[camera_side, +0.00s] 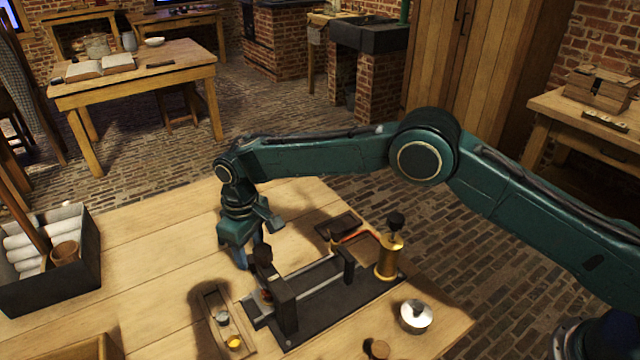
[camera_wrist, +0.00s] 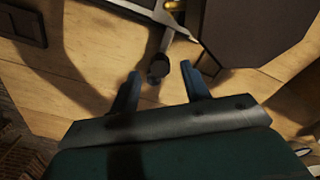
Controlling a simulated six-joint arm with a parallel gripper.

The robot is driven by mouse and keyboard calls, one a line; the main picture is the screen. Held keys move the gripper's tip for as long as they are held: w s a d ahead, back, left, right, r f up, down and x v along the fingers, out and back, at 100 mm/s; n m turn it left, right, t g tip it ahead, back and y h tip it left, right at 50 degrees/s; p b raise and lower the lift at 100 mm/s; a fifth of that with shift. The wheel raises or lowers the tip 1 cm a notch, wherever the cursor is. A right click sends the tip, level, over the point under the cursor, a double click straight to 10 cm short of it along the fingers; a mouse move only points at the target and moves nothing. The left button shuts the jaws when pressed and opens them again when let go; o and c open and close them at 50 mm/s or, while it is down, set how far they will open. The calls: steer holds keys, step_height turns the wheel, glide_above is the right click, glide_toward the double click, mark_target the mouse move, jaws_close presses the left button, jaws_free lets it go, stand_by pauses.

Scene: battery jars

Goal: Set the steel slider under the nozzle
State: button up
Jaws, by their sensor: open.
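My gripper (camera_side: 250,258) points down beside the dark rig on the bench, at the rig's left end. In the wrist view its two blue fingers (camera_wrist: 160,72) are open and apart. A dark round knob (camera_wrist: 157,68) on a grey steel rod shows between the fingertips; I cannot tell whether it is touched. A grey steel bar (camera_wrist: 138,12) runs above it, seemingly part of the slider. In the side view a steel rail (camera_side: 312,278) lies along the dark base (camera_side: 325,308). A black upright (camera_side: 285,305) stands at its near end. The nozzle is not clearly distinguishable.
A brass pump (camera_side: 389,258) with a red hose stands at the rig's right end. A wooden tray (camera_side: 208,300) with small pots lies left of the rig. A grey box (camera_side: 85,265) of white rolls stands far left.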

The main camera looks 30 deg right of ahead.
steer(key=shift+f, duration=1.2)
jaws_close()
